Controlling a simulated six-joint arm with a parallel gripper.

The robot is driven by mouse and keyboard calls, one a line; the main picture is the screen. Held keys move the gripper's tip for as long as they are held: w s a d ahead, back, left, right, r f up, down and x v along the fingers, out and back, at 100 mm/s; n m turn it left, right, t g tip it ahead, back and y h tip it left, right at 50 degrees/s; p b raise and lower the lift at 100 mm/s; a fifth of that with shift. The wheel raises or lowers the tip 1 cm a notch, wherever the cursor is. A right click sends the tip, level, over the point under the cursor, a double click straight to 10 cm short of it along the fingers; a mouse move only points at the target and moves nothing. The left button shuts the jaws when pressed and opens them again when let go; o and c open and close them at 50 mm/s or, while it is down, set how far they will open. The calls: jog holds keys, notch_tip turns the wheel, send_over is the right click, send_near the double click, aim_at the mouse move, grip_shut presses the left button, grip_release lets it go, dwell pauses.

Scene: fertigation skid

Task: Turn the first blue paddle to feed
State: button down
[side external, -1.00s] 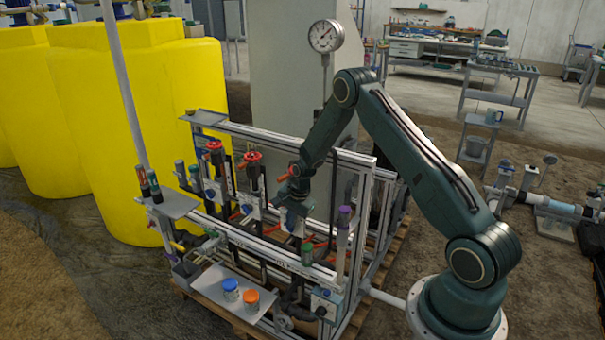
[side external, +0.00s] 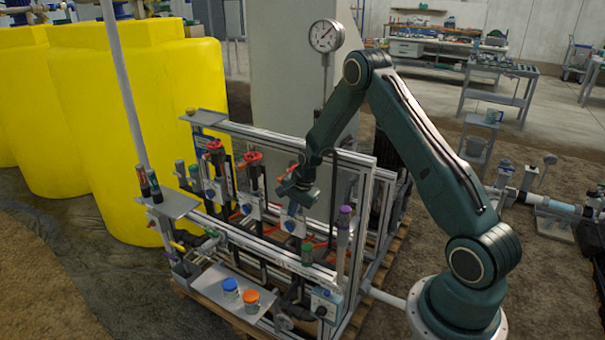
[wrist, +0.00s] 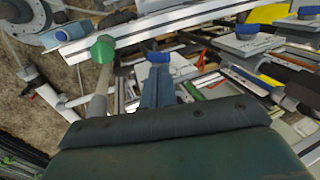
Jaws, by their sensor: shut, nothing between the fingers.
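My gripper (side external: 290,191) is over the near end of the skid's valve row in the side view, above the nearest white valve plate (side external: 293,225). In the wrist view its narrow blue-grey fingers (wrist: 157,82) are together and empty. A blue paddle (wrist: 157,57) lies just beyond the fingertips in that view; I cannot tell whether they touch. Two more blue paddles, one nearer (wrist: 245,30) and one farther (wrist: 306,12), sit on pale plates to the right. In the side view, the other white plates are at the middle (side external: 252,210) and left of the row. Paddle angles are too small to read surely.
A green-capped post (wrist: 102,48) stands left of the fingers. Red handwheels (side external: 252,158), a frame rail (side external: 300,143) and a purple-topped post (side external: 345,211) crowd the work. A grey tray (side external: 240,290) holds a blue-lidded and an orange-lidded jar. A pressure gauge (side external: 325,36) rises behind.

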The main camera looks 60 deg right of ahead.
notch_tip(320, 180, up, 10)
jog(key=shift+s, duration=0.3)
jog(key=shift+a+r, duration=0.15)
jog(key=s+a+r+n+t, duration=0.1)
jog(key=s+a+r+n, duration=0.35)
jog(key=a+r, duration=0.35)
jog(key=s+a+r+n, duration=0.4)
jog(key=s+a+r, duration=0.15)
jog(key=r, duration=0.45)
jog(key=s+a+r+n, duration=0.1)
jog(key=s+a+n, duration=0.1)
jog(key=s, duration=0.4)
jog(key=s+a+r+n+t, duration=0.1)
jog(key=s+a+n, duration=0.2)
jog(key=s, duration=0.4)
jog(key=s+a+r+n, duration=0.1)
jog(key=s+a+n, duration=0.1)
jog(key=s+n, duration=0.2)
jog(key=s, duration=0.3)
jog(key=shift+a+r, duration=0.3)
jog(key=shift+r, duration=0.1)
